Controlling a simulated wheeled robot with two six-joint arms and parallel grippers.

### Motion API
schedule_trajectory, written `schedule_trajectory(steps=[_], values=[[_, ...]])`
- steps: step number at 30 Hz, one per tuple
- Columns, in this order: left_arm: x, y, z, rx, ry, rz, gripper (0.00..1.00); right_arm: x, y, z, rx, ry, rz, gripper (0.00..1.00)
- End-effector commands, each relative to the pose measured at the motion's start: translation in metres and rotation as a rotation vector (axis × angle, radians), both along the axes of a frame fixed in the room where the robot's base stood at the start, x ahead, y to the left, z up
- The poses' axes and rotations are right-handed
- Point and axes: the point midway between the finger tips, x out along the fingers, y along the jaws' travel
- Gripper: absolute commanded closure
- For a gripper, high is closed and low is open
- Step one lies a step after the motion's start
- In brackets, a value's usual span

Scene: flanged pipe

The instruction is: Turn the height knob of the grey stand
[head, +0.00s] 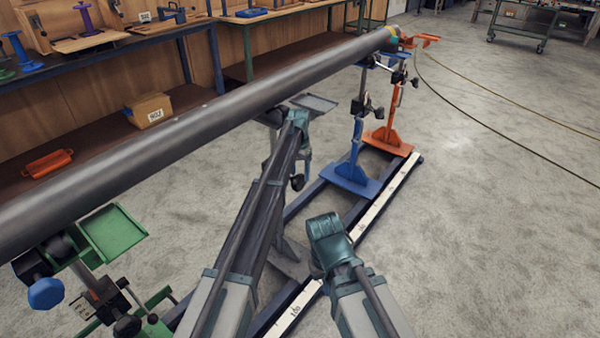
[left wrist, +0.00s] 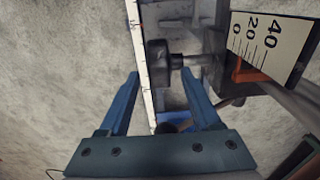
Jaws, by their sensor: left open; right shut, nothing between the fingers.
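The grey stand holds up the pipe behind my left arm, and its grey tray (head: 315,102) and a dark knob (head: 297,182) show in the head view. In the left wrist view a dark round knob (left wrist: 160,65) on a short shaft lies at the tips of my open left gripper (left wrist: 161,78), roughly between the two fingers. I cannot tell whether they touch it. In the head view my left gripper (head: 301,128) is under the pipe at the grey stand. My right gripper (head: 326,238) is shut and empty, lower and to the right, apart from the stand.
The long dark pipe (head: 200,118) crosses above several stands: green (head: 112,232), blue (head: 352,172) and orange (head: 388,137). They stand along a rail with a white scale strip (head: 385,200). A scale plate (left wrist: 268,42) is close on the right.

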Motion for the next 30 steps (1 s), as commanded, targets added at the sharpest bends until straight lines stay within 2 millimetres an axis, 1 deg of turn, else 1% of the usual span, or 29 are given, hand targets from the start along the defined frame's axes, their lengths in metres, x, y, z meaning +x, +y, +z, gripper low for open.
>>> schedule_trajectory(steps=[1,12,16,18,21,30], values=[[0.000,0.000,0.016,0.000,0.000,0.000,0.35,0.000,0.000,0.016,0.000,0.000,0.000,1.00],[-0.001,0.001,0.074,0.000,0.000,0.000,0.35,0.000,0.000,0.074,0.000,0.000,0.000,1.00],[-0.001,0.001,0.092,0.000,0.000,0.000,0.35,0.000,0.000,0.092,0.000,0.000,0.000,1.00],[-0.002,0.001,0.099,0.000,0.000,0.000,0.35,0.000,0.000,0.099,0.000,0.000,0.000,1.00],[-0.002,0.001,0.104,0.000,0.000,0.000,0.35,0.000,0.000,0.104,0.000,0.000,0.000,1.00],[-0.002,0.001,0.104,0.000,0.000,0.000,0.35,0.000,0.000,0.104,0.000,0.000,0.000,1.00]])
